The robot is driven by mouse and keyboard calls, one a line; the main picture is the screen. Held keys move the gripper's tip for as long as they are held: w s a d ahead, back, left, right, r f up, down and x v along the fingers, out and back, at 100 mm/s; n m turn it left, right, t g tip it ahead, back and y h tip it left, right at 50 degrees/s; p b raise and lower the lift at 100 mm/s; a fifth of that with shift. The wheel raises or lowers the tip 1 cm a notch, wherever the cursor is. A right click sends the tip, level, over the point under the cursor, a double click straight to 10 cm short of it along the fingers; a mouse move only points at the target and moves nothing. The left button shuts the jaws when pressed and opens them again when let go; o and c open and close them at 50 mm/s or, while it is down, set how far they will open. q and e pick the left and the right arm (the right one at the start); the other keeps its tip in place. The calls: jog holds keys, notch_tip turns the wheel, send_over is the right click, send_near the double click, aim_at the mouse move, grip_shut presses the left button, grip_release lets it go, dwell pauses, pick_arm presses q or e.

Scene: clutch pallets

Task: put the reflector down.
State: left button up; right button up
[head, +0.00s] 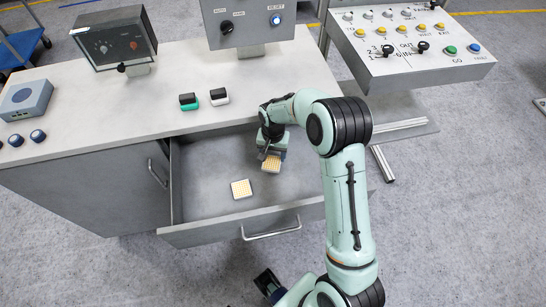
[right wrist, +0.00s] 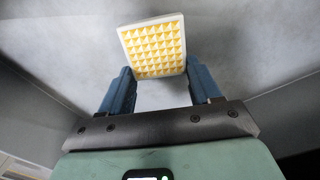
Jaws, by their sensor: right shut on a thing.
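My right gripper (head: 269,153) reaches down into the open drawer (head: 215,232). It is shut on a square reflector (head: 271,163) with a white rim and a yellow faceted face. In the right wrist view this reflector (right wrist: 153,47) sits slightly tilted between the two blue fingers. The gap under it to the drawer floor is hard to judge. A second, similar reflector (head: 241,189) lies flat on the drawer floor, to the left and nearer the drawer front. A dark and blue part at the bottom edge may be my left gripper (head: 268,283); its jaws cannot be made out.
The drawer front has a bar handle (head: 271,229). The drawer floor left of the reflectors is bare. On the worktop (head: 95,115) above stand a green-and-black block (head: 188,102), a white-and-black block (head: 219,97) and control boxes. A button panel (head: 412,45) stands at the right.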

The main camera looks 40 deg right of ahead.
notch_tip(320, 180, down, 2)
jog(key=shift+f, duration=0.2)
jog(key=shift+f, duration=0.15)
jog(key=o, duration=1)
jog(key=shift+o, duration=0.2)
